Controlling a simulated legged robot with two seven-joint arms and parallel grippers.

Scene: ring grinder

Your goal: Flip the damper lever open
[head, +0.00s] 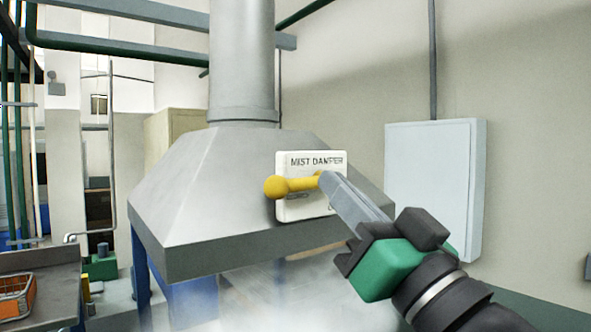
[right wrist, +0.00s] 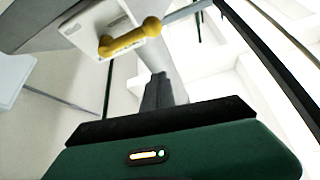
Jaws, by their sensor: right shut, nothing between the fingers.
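The damper lever (head: 297,185) is yellow with a round knob at its left end. It lies nearly level across a white plate (head: 310,160) marked "MIST DAMPER" on the sloped grey hood. My right gripper (head: 324,180) is shut and empty. Its fingertips are at the lever's right end in the head view; whether they touch it I cannot tell. In the right wrist view the lever (right wrist: 130,40) shows beyond the shut fingers (right wrist: 157,95). The plate's lower lettering is partly hidden by the lever and fingers. My left gripper is not in view.
The grey hood (head: 200,190) with its round duct (head: 242,60) fills the middle, with pale mist below it. A light grey wall cabinet (head: 430,180) stands right of the hood, behind my right arm. An orange basket (head: 17,298) sits on a bench at lower left.

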